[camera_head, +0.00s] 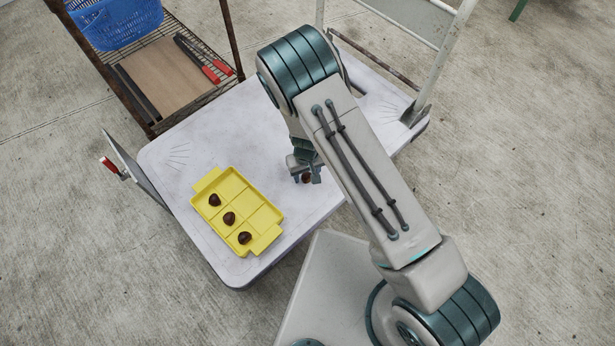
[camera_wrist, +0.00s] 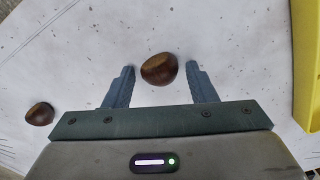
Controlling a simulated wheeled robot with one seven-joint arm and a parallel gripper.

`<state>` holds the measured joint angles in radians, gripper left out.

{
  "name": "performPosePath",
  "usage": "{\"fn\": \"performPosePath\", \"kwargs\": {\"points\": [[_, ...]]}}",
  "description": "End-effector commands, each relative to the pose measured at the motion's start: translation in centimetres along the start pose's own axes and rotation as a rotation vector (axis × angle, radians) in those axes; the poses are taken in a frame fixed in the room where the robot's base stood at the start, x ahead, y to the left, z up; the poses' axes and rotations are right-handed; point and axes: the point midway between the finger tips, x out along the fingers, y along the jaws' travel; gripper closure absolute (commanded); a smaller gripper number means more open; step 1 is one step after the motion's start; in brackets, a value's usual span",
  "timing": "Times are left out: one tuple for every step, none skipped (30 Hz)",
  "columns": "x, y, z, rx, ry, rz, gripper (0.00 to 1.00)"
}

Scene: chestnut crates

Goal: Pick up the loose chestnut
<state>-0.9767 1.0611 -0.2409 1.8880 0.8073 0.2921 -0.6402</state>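A loose brown chestnut (camera_wrist: 159,69) shows in the wrist view between the tips of my gripper (camera_wrist: 160,72). In the head view this chestnut (camera_head: 306,178) is partly hidden at my gripper (camera_head: 306,176), low over the white table top. How far the fingertips are above the table is hard to tell. A second loose chestnut (camera_wrist: 40,114) lies on the table to the left in the wrist view; I cannot make it out in the head view.
A yellow compartment tray (camera_head: 262,243) lies left of the gripper on the white table (camera_head: 180,150), with three chestnuts in its left row. Its edge (camera_wrist: 306,70) shows at right in the wrist view. A wire rack with a blue basket (camera_head: 115,22) stands behind.

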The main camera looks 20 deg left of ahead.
Motion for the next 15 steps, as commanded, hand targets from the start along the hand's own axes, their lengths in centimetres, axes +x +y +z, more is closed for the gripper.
{"fn": "performPosePath", "kwargs": {"points": [[-0.01, 0.0, 0.0, 0.0, 0.0, 0.0, 0.64], [-0.02, 0.0, 0.0, 0.0, 0.0, 0.0, 0.72], [-0.02, 0.0, 0.0, 0.0, 0.0, 0.0, 0.83], [-0.02, 0.0, 0.0, 0.0, 0.0, 0.0, 0.86], [-0.02, 0.0, 0.0, 0.0, 0.0, 0.0, 0.86], [-0.02, 0.0, 0.0, 0.0, 0.0, 0.0, 0.86], [-0.02, 0.0, 0.0, 0.0, 0.0, 0.0, 0.86], [-0.02, 0.0, 0.0, 0.0, 0.0, 0.0, 0.86], [-0.02, 0.0, 0.0, 0.0, 0.0, 0.0, 0.86], [-0.03, 0.0, 0.0, 0.0, 0.0, 0.0, 0.86], [-0.02, 0.0, 0.0, 0.0, 0.0, 0.0, 0.86], [-0.03, 0.0, 0.0, 0.0, 0.0, 0.0, 0.86], [-0.04, 0.0, 0.0, 0.0, 0.0, 0.0, 0.86], [-0.07, 0.0, 0.0, 0.0, 0.0, 0.0, 0.86], [-0.17, 0.0, -0.01, 0.0, 0.0, 0.0, 0.86]]}}
